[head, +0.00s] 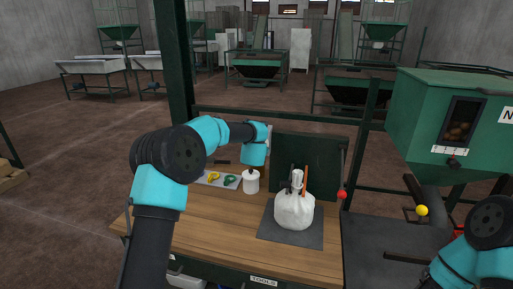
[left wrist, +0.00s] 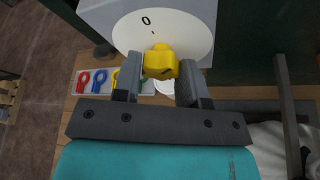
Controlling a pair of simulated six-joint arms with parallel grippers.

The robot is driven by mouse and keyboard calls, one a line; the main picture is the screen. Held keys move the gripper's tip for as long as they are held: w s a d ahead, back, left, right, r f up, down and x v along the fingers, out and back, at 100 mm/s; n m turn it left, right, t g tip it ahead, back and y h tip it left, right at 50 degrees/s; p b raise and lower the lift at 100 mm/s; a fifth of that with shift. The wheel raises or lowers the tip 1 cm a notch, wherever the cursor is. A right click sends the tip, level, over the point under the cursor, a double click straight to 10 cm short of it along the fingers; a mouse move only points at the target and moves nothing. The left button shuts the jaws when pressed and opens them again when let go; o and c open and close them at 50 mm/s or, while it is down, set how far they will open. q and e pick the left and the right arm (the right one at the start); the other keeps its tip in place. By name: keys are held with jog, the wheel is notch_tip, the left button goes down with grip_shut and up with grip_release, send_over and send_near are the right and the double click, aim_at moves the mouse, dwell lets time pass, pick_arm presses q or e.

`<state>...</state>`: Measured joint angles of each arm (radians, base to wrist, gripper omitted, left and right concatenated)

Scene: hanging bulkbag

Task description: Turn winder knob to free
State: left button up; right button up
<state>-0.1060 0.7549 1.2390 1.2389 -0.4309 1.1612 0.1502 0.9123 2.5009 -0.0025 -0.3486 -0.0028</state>
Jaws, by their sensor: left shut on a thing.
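In the left wrist view, the yellow winder knob (left wrist: 161,62) sits on a white round dial (left wrist: 190,38) marked "0" with a small tick below it. My left gripper (left wrist: 160,75) has its two fingers on either side of the knob and is shut on it. Most of the dial's other markings are hidden or out of frame. In the head view, my left gripper (head: 258,148) is above the back of the wooden bench, and the knob is hidden behind it. My right arm shows at the right edge, but its gripper is not visible.
A stuffed white bag (head: 294,211) stands on a grey mat (head: 270,236) on the bench. A white spool-like container (head: 251,183) and a tray (head: 206,182) of coloured tools are behind it. A red-balled lever (head: 341,194) stands right. The bench front left is clear.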

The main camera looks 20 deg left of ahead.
pick_arm(q)
jog(key=n+h, duration=0.1)
jog(key=n, duration=0.1)
jog(key=n+h, duration=0.2)
jog(key=shift+a+f, duration=0.1)
jog(key=shift+a, duration=0.1)
jog(key=shift+s+d+f+n+h, duration=0.15)
jog(key=shift+f+n+h, duration=0.1)
jog(key=shift+n+h, duration=0.65)
jog(key=shift+r+n, duration=0.3)
dwell(0.4)
jog(key=o, duration=0.9)
